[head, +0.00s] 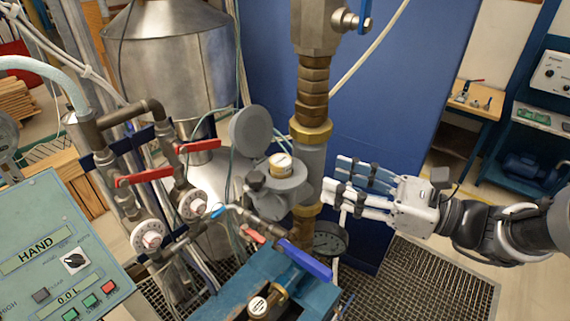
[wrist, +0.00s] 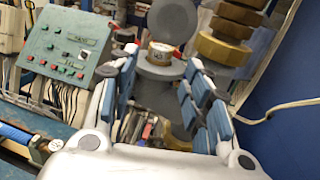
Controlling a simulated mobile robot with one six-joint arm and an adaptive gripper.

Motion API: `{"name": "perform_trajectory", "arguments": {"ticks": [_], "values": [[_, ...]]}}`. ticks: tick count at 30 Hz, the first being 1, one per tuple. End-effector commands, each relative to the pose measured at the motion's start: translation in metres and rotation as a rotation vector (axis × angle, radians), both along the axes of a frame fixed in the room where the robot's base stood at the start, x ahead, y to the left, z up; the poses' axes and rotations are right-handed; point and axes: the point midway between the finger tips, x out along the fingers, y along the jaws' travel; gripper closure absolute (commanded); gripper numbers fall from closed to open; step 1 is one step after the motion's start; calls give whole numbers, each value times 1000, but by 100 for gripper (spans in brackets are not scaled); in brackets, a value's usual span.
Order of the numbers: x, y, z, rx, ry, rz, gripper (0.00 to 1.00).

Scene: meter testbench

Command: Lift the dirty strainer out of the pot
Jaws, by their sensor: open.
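The pot's round grey lid (head: 251,130) is swung open to the left. My gripper (head: 334,177) is open and empty, to the right of the pot, with its fingers pointing left. In the wrist view the strainer (wrist: 160,51) and the pot (wrist: 158,84) appear ahead between the spread fingers (wrist: 162,62), apart from them.
A thick vertical pipe with brass fittings (head: 313,90) stands beside the pot, close to my fingertips in the head view. Red-handled valves (head: 145,179) and a blue handle (head: 305,260) surround the pot. A green control box (head: 65,240) stands left. Open floor grating lies at right.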

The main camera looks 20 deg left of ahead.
Motion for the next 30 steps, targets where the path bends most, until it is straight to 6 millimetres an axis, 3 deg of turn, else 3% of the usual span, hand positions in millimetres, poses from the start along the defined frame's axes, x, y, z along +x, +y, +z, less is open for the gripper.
{"name": "perform_trajectory", "arguments": {"ticks": [3, 9, 17, 24, 30], "values": [[4, 29, 0, -1, 0, 7, 56], [12, 62, 0, -1, -2, 4, 56], [16, 80, 0, -2, -2, 3, 56], [25, 114, -2, -3, -3, 4, 56], [27, 123, -2, -2, -2, 0, 56]]}}
